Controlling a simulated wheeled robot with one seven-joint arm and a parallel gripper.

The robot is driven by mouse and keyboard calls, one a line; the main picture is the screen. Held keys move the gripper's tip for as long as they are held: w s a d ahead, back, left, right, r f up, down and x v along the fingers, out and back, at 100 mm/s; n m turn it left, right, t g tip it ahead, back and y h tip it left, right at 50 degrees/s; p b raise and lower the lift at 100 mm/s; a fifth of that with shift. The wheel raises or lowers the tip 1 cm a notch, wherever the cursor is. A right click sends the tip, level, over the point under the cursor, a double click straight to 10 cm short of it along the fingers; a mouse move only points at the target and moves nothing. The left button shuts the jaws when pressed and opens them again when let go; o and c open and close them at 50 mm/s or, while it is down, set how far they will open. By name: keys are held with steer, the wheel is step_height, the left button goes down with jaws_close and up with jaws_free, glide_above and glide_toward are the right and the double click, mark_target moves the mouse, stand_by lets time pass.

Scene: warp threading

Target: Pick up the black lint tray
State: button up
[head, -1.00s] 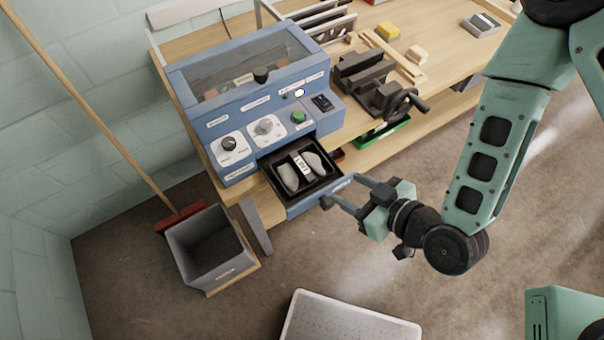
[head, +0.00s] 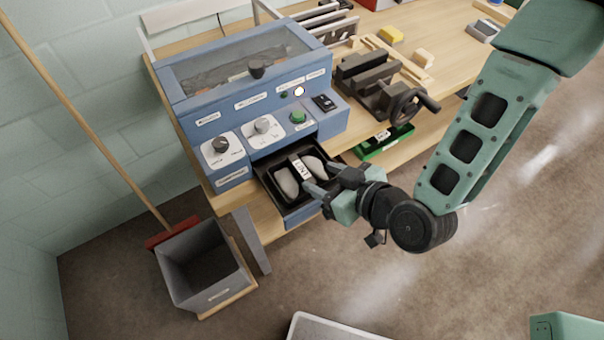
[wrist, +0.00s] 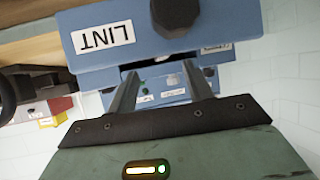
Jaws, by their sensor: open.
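The black lint tray (head: 262,170) sits in the pulled-out drawer at the front of the blue machine. Two grey lint pads (head: 287,181) and a white label strip lie in it. My gripper (head: 318,180) is open and empty at the tray's right front corner in the head view, and hides part of it. Whether the fingers touch the tray, I cannot tell. In the wrist view the two fingers (wrist: 160,75) point at the blue drawer front (wrist: 225,25), which has a LINT label (wrist: 103,37) and a dark knob. The tray is not clearly visible there.
The blue machine (head: 225,117) stands on a wooden bench. A dark vise (head: 375,85) with a handwheel and a green tray (head: 385,145) are right of the drawer. A grey bin (head: 200,265) and a broom stand at the left. A pale panel (head: 325,328) lies at the bottom edge.

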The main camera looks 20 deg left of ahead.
mark_target(305, 172)
steer(key=p+x, duration=0.1)
steer(key=x, duration=0.1)
steer(key=p+x, duration=0.1)
steer(key=x, duration=0.1)
steer(key=shift+s+a, duration=0.15)
steer(key=shift+s, duration=0.05)
steer(key=shift+w+a+f, duration=0.25)
steer(key=shift+a+f, duration=0.1)
jaws_close()
